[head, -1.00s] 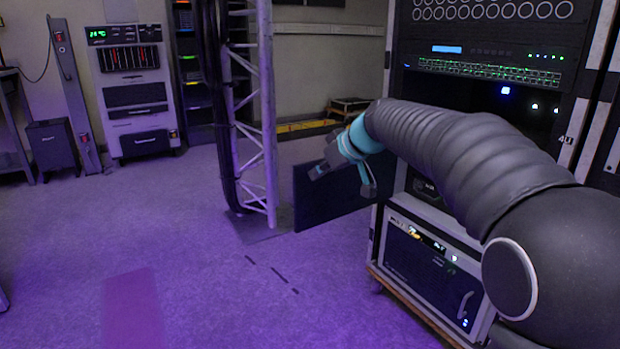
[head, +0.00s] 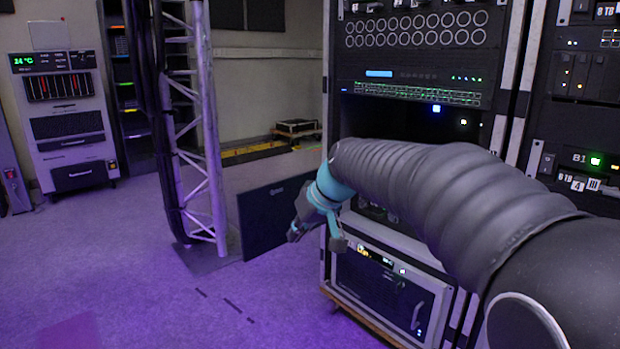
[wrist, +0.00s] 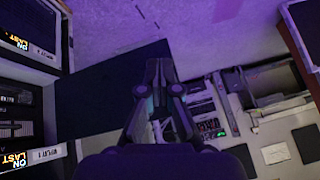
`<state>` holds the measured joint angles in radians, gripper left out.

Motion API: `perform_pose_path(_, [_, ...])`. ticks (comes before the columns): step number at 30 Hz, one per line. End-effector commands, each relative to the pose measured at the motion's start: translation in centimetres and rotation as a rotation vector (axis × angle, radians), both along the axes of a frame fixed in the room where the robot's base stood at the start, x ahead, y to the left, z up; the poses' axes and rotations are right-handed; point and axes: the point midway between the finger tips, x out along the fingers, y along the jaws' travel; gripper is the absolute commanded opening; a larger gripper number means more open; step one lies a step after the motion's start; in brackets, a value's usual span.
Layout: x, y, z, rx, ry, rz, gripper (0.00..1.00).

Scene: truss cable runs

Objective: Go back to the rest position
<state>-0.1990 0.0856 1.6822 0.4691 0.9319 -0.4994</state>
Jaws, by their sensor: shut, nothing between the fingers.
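My gripper (head: 296,233), with a teal wrist, hangs at the end of my dark ribbed arm, in front of the equipment rack's left edge in the head view. It points down and to the left, and looks empty. In the wrist view my gripper (wrist: 160,68) shows its two dark fingers drawn together with nothing between them. A dark upright panel (head: 262,222) stands behind and left of it in the head view. Whether they touch cannot be told.
The truss column (head: 208,150) with black cables stands left of the panel. The tall equipment rack (head: 425,55) is close behind my arm, over a wheeled lower unit (head: 378,290). A grey cabinet (head: 68,120) stands far left. The purple floor (head: 130,260) is open at front left.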

Motion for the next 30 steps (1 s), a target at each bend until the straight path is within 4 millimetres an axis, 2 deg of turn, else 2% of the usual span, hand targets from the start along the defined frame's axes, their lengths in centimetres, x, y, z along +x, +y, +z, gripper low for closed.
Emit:
perform_pose_path(5, [-5.6, -4.3, -1.6, -0.062, 0.097, -0.148, 0.00])
perform_pose_path(12, [-14.8, -10.6, -2.5, -0.153, 0.161, -0.343, 0.00])
perform_pose_path(21, [-25.1, -16.5, -2.7, -0.242, 0.139, -0.481, 0.00])
perform_pose_path(25, [-28.1, -17.9, -2.1, -0.260, 0.102, -0.504, 0.00])
perform_pose_path(30, [-29.5, -18.6, 0.0, -0.242, 0.043, -0.536, 0.00])
